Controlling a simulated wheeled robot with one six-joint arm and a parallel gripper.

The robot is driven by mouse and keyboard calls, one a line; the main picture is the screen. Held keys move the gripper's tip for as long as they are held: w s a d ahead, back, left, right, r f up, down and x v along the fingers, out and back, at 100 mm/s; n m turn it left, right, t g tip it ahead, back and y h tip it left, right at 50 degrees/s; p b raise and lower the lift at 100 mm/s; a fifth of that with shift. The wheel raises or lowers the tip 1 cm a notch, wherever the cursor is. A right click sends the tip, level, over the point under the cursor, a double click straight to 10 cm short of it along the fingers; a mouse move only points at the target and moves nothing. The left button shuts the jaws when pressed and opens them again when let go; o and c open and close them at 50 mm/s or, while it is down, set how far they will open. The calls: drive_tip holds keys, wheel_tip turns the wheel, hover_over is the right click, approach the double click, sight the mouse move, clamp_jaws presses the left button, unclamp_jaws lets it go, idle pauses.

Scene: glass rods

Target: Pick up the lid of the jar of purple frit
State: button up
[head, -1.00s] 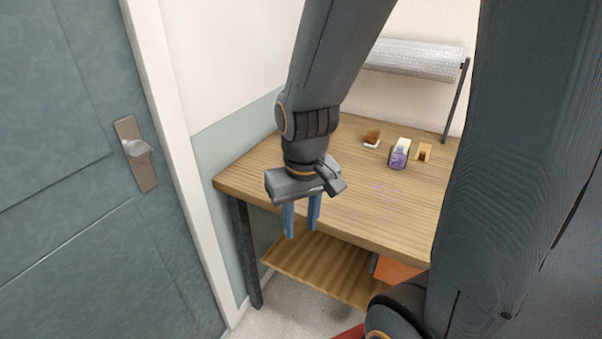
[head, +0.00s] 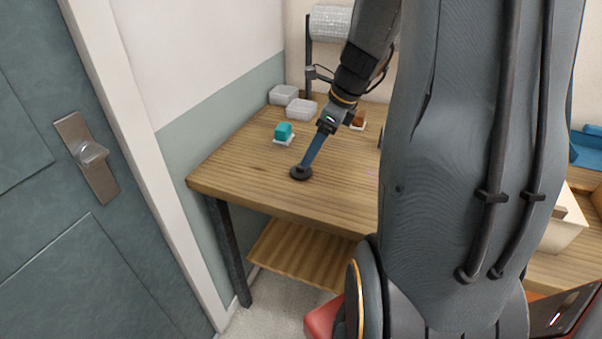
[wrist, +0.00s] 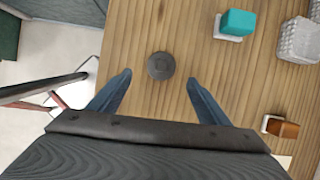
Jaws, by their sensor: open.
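A dark, round, flat disc that looks like a lid (head: 301,174) lies on the wooden table near its front left part. In the wrist view the disc (wrist: 161,65) sits between and slightly beyond my fingertips. My gripper (head: 308,161) points down at it with blue fingers. In the wrist view my gripper (wrist: 158,80) is open and empty, with a finger to each side of the disc. I cannot tell whether the fingertips touch the table. The jar of purple frit is not visible now; my arm covers part of the table.
A teal block on a white base (head: 284,131) stands just behind the disc. White baskets (head: 301,110) are at the back left. A brown block (head: 358,119) is behind my gripper. The table's front edge (head: 270,205) is close; bare wood surrounds the disc.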

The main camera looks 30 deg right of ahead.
sight(301, 170)
drive_tip(key=shift+m, duration=0.3)
drive_tip(key=x, duration=0.7)
drive_tip(key=shift+w+f, duration=0.25)
drive_tip(key=shift+w, duration=0.1)
drive_tip(key=c, duration=1.1)
